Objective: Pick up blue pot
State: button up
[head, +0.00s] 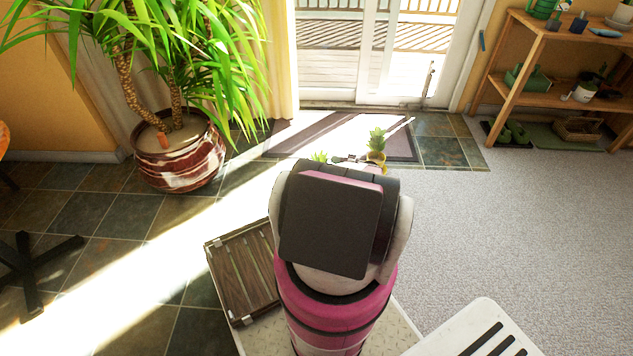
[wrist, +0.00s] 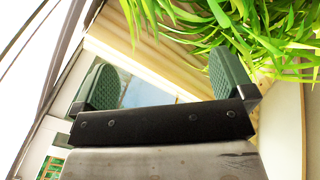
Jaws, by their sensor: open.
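Small dark bluish pots stand on the top of the wooden shelf at the far right of the head view; one clear one (head: 579,23) may be the blue pot. They are small, so I cannot be sure of the colour. My gripper (wrist: 163,80) is open in the wrist view, with its two green-grey pads well apart and nothing held between them. Behind the pads are a pale ribbed surface and a bluish-grey patch that I cannot identify. In the head view my arm hides most of the gripper and part of the floor behind it.
A large potted plant (head: 180,160) stands at left. The wooden shelf (head: 520,75) is at right. Grey carpet (head: 460,230) is open between. Green leaves (wrist: 240,30) hang close in the wrist view.

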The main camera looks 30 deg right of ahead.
aim_at(324, 159)
jog(key=shift+m+t+h, duration=0.3)
jog(key=shift+t+h, duration=0.1)
jog(key=shift+t, duration=0.2)
jog(key=shift+w+a+f, duration=0.5)
jog(key=shift+w+a, duration=0.25)
jog(key=shift+w, duration=0.45)
jog(key=shift+w+a+f, duration=0.55)
jog(key=shift+w+a, duration=0.2)
jog(key=shift+w, duration=0.5)
jog(key=shift+w+a+f, duration=0.5)
jog(key=shift+w+a, duration=0.25)
jog(key=shift+w, duration=0.45)
jog(key=c, duration=1.7)
grip_shut()
jog(key=shift+r, duration=0.15)
